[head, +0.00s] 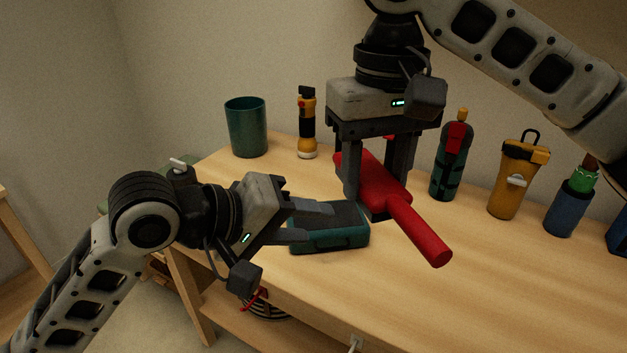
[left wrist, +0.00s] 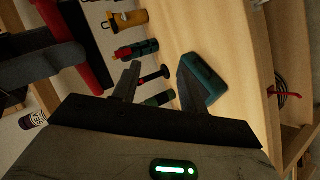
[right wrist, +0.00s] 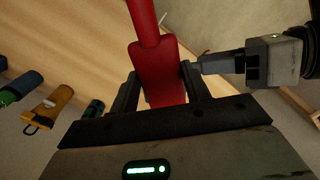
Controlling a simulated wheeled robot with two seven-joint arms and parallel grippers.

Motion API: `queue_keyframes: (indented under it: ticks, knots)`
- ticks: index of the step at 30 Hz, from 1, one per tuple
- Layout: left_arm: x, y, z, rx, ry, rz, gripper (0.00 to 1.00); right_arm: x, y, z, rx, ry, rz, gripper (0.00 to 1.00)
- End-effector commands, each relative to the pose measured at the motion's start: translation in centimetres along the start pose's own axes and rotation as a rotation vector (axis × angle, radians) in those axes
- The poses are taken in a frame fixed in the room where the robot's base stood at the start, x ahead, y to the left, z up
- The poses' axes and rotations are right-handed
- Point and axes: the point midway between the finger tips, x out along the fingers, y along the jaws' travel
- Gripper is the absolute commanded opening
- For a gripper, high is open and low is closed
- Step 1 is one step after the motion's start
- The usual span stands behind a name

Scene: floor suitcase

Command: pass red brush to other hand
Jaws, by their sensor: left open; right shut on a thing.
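The red brush (head: 384,188) is held above the table by my right gripper (head: 370,204), which points down and is shut on its wide part. The brush handle sticks out toward the front right. In the right wrist view the brush (right wrist: 160,70) sits between the fingers (right wrist: 160,92). My left gripper (head: 325,222) is open and empty, pointing right, left of the brush and apart from it in the head view. In the left wrist view, its fingers (left wrist: 158,88) have no object between them, and part of the red brush (left wrist: 80,45) shows at upper left.
A teal case (head: 330,238) lies on the wooden table (head: 440,310) behind my left fingers. A teal cup (head: 246,128), a flashlight (head: 307,125), a dark green bottle (head: 452,165) and a yellow container (head: 518,180) stand along the back. The front right tabletop is clear.

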Motion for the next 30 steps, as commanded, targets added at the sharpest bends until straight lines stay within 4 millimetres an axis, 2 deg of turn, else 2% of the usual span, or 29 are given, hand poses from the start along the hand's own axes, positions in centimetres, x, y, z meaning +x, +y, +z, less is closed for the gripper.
queue_keyframes:
  ticks: [1,6,9,12,16,20,23,30]
  knots:
    - [-0.9,1.3,-0.5,-0.006,-0.017,-0.024,0.43,0.0,0.0,0.0,0.000,0.000,0.000,0.21]
    - [-4.1,4.5,-0.3,-0.088,-0.080,-0.130,0.43,0.0,0.0,0.0,0.000,0.000,0.000,0.21]
    - [-6.5,7.9,1.7,-0.151,-0.131,-0.118,0.43,0.0,0.0,0.0,0.000,0.001,0.000,0.21]
    - [-8.1,10.3,3.6,-0.193,-0.175,-0.085,0.43,0.0,0.0,0.0,0.000,0.001,0.000,0.21]
    - [-9.4,11.8,5.2,-0.222,-0.210,-0.060,0.43,0.0,0.0,0.0,0.000,0.001,0.000,0.21]
    - [-9.4,12.3,5.8,-0.234,-0.223,-0.053,0.43,0.0,0.0,0.0,0.000,0.001,0.000,0.21]
    - [-8.3,12.2,6.0,-0.236,-0.225,-0.053,0.43,0.0,0.0,0.0,0.000,0.001,0.000,0.21]
    - [-3.9,12.1,7.0,-0.236,-0.225,-0.053,0.43,0.0,0.0,0.0,0.000,0.001,0.000,0.21]
